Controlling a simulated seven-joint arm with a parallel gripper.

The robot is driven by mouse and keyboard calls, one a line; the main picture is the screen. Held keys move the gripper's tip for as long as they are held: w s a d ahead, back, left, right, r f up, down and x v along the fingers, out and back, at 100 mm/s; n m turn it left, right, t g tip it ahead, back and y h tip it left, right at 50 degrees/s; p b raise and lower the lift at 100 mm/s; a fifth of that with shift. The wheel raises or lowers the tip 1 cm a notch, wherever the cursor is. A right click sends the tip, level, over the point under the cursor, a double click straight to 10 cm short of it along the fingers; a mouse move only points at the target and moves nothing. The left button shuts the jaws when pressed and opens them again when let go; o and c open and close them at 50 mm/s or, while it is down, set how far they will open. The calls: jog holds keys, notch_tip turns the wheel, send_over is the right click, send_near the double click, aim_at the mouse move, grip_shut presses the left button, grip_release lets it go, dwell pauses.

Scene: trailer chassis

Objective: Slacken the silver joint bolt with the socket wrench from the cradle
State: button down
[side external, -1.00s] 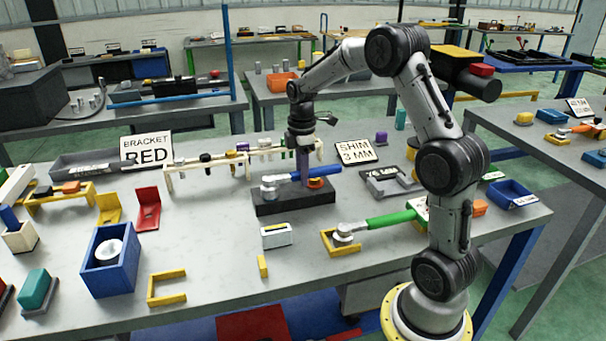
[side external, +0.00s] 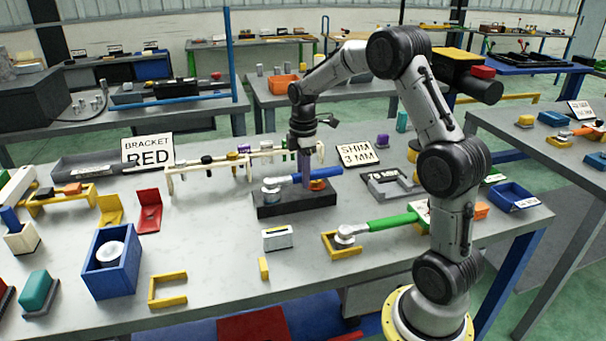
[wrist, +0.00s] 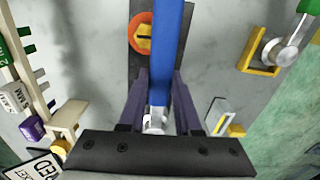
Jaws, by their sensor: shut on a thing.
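A blue-handled socket wrench (side external: 325,174) lies level above a black block (side external: 322,198). Its silver head (side external: 271,190) is at the block's left end. My gripper (side external: 303,178) points down and is shut on the wrench's handle near the head. In the wrist view the blue handle (wrist: 170,45) runs up from between my purple fingers (wrist: 160,105). The silver joint bolt is not clearly visible; the head and gripper cover that end. An orange bolt (wrist: 141,35) sits on the block beside the handle. A green-handled wrench (side external: 392,221) rests with its silver head in a yellow cradle (side external: 328,245).
A white rack (side external: 210,172) stands behind the block, with signs reading BRACKET RED (side external: 147,150) and SHIM 3 MM (side external: 357,155). A blue box (side external: 110,275), an empty yellow frame (side external: 152,295) and a small white box (side external: 278,240) are in front. Bare table lies left of the block.

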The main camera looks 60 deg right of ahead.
jog(key=shift+r, duration=0.2)
jog(key=shift+r, duration=2.9)
jog(key=w+a+f+m, duration=0.2)
jog(key=a+m, duration=0.4)
jog(key=a, duration=0.4)
jog(key=w+a+f+m, duration=0.2)
jog(key=w+a+m, duration=0.3)
jog(key=a, duration=0.5)
jog(key=shift+a+m, duration=0.25)
jog(key=shift+m, duration=0.75)
